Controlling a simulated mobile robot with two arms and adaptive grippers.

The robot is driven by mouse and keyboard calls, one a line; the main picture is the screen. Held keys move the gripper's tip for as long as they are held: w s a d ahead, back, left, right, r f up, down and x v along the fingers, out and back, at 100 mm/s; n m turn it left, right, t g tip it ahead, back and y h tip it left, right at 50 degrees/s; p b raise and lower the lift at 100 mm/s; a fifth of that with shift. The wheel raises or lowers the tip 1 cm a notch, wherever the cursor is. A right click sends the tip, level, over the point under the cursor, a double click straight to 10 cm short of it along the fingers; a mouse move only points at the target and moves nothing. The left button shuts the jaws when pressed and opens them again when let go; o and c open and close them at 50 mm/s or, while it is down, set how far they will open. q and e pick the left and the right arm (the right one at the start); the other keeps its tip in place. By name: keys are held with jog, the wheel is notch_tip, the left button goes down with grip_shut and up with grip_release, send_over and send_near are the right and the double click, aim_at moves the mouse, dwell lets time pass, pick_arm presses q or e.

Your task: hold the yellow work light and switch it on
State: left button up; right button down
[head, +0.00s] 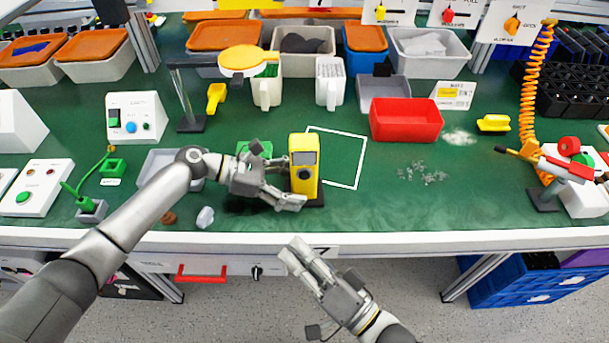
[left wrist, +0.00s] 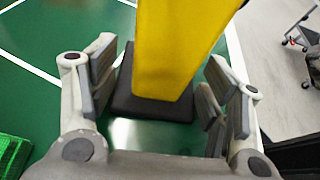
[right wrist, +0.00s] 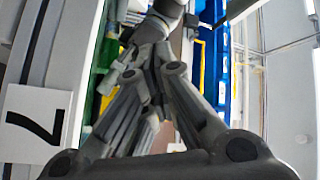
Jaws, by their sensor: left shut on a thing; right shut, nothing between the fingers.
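The yellow work light (head: 304,182) stands upright on a dark base near the front edge of the green table, a dark panel on its upper front. It fills the top middle of the left wrist view (left wrist: 172,50). My left gripper (head: 287,187) comes from the left and is shut on the light, one finger on each side. My right gripper (head: 293,250) is shut and empty, in front of the table's edge and below the light. A black rotary knob (head: 257,272) sits on the table's front panel, left of the right gripper. No switch on the light can be made out.
A white outlined square (head: 358,170) lies just right of the light. A red bin (head: 406,120) stands behind to the right, a grey tray (head: 160,168) to the left. A red handle (head: 202,277) juts from the front panel. The table's right front is mostly clear.

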aim_at(304, 175)
jog(key=shift+n+t+y, duration=0.3)
jog(key=shift+t+y, duration=0.1)
jog(key=shift+w+d+r, duration=0.2)
jog(key=shift+w+r, duration=0.25)
jog(key=shift+w, duration=1.35)
jog(key=shift+w+d+r, duration=0.15)
jog(key=shift+w+r, duration=0.3)
jog(key=shift+w, duration=1.4)
jog(key=shift+w+d+r, duration=0.2)
jog(key=shift+w+r, duration=0.25)
jog(key=shift+w, duration=1.35)
jog(key=shift+w, duration=0.1)
jog(key=shift+w, duration=0.35)
jog(key=shift+s, duration=0.5)
